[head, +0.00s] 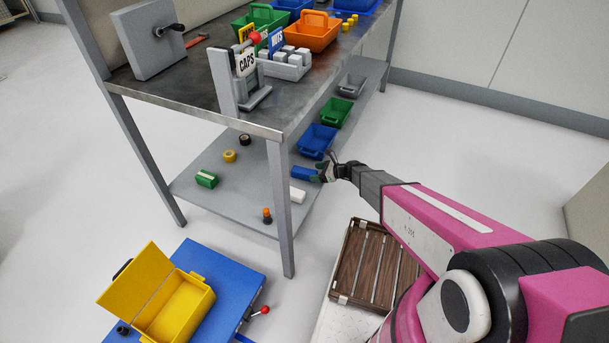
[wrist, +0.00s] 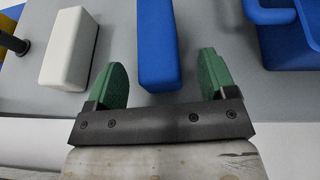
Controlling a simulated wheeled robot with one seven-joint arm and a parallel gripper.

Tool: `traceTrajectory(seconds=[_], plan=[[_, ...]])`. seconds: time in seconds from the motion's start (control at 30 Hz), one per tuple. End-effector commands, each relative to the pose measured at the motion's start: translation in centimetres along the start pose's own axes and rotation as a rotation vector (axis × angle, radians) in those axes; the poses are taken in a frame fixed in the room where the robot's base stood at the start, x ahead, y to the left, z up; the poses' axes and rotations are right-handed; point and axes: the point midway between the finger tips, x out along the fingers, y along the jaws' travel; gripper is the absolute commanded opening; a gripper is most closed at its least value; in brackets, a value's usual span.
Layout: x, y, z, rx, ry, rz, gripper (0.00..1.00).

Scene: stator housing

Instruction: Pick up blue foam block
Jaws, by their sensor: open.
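The blue foam block (head: 304,174) lies on the lower shelf of the workbench, near its right edge. In the wrist view the blue foam block (wrist: 158,45) is upright in the picture, and its near end reaches between the two green fingertips. My gripper (head: 328,171) is at the shelf edge beside the block. In the wrist view my gripper (wrist: 162,85) is open, with one finger on each side of the block and a gap visible on both sides. I cannot tell how high the fingers are relative to the block.
A white block (wrist: 70,48) lies left of the blue one, and a blue bin (head: 318,140) stands right of it. The lower shelf (head: 245,198) also holds a green-and-white block (head: 207,179) and tape rolls. A table leg (head: 280,215) stands nearby.

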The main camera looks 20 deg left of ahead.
Motion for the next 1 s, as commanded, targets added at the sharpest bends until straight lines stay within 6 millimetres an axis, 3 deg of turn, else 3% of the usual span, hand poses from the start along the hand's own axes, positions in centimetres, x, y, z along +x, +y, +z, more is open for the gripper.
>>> traceTrajectory(seconds=[0.23, 0.5, 0.53, 0.6, 0.7, 1.0], plan=[[3.6, 0.1, 0.2, -0.001, 0.001, 0.002, 0.78], [4.1, 0.3, 0.3, 0.0, 0.0, 0.001, 0.78], [4.1, 0.3, 0.3, 0.0, 0.0, 0.001, 0.74], [4.1, 0.3, 0.3, 0.0, 0.001, 0.001, 0.52], [4.1, 0.3, 0.3, 0.0, 0.001, 0.001, 0.25], [4.0, 0.3, 0.3, -0.001, 0.001, 0.001, 0.25]])
